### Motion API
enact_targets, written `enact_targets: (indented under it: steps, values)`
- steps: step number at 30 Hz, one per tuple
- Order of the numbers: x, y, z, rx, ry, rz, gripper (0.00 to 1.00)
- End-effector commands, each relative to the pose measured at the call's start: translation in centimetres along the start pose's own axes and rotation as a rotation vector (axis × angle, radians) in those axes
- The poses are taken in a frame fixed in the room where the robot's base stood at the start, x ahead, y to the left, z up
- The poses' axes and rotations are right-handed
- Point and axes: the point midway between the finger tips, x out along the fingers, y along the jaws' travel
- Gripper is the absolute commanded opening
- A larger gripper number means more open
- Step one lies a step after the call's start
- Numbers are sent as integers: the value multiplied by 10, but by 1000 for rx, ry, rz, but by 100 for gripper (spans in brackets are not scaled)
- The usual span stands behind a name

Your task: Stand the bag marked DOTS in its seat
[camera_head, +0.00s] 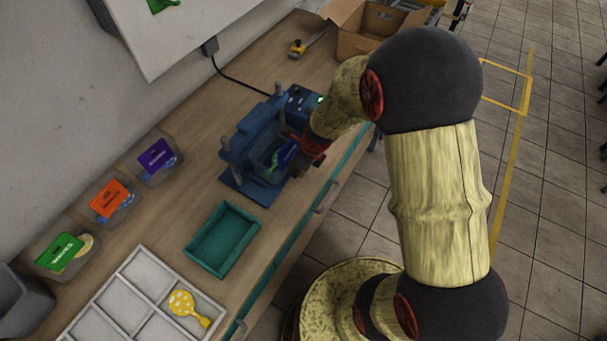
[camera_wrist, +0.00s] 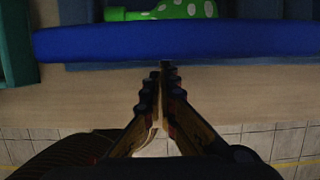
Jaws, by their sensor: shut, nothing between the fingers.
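Three clear bins with coloured labels stand along the wall in the head view: green (camera_head: 60,251), orange (camera_head: 111,200) and purple (camera_head: 157,156). Their lettering is too small to read, so I cannot tell which, if any, says DOTS. My gripper (camera_wrist: 160,72) is shut and empty, fingertips together just in front of a bright blue bar (camera_wrist: 160,41). In the head view the fingers are mostly hidden at the blue press (camera_head: 250,150). A green white-dotted balloon (camera_wrist: 180,10) lies just beyond the bar.
A teal tray (camera_head: 190,247) sits in front of the press. A white divided tray (camera_head: 128,290) holds a yellow dotted balloon (camera_head: 183,303). A cardboard box (camera_head: 365,45) and a yellow-handled tool (camera_head: 298,47) are at the back. Bare wood lies left of the press.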

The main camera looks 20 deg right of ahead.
Motion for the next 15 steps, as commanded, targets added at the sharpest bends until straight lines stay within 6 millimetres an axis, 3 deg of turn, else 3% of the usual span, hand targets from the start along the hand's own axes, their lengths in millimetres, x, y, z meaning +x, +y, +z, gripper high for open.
enact_targets:
  steps: [15]
  values:
    - [1, 1, 8, -1, 2, 3, 0]
